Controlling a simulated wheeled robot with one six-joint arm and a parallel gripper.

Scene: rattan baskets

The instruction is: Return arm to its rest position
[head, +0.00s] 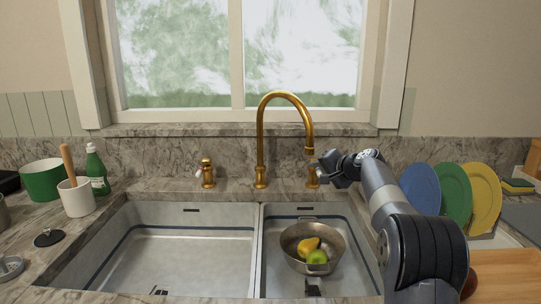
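My arm rises from the lower right of the head view and reaches toward the faucet. My gripper (325,170) is at its end, beside the small brass fixture (312,178) to the right of the tall brass faucet (260,145). The fingertips are small and partly merge with the fixture, so I cannot tell whether they are open, shut or touching it. A metal colander (290,236) sits in the right sink basin with a yellow fruit (308,246) and a green fruit (317,257) inside. My arm hides part of the counter at the right.
The left basin (180,250) is empty. Blue (420,188), green (453,192) and yellow (484,195) plates stand upright right of my arm. A wooden board (505,275) lies at the lower right. A green pot (42,180), a white crock (76,198) and a green bottle (97,172) stand left.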

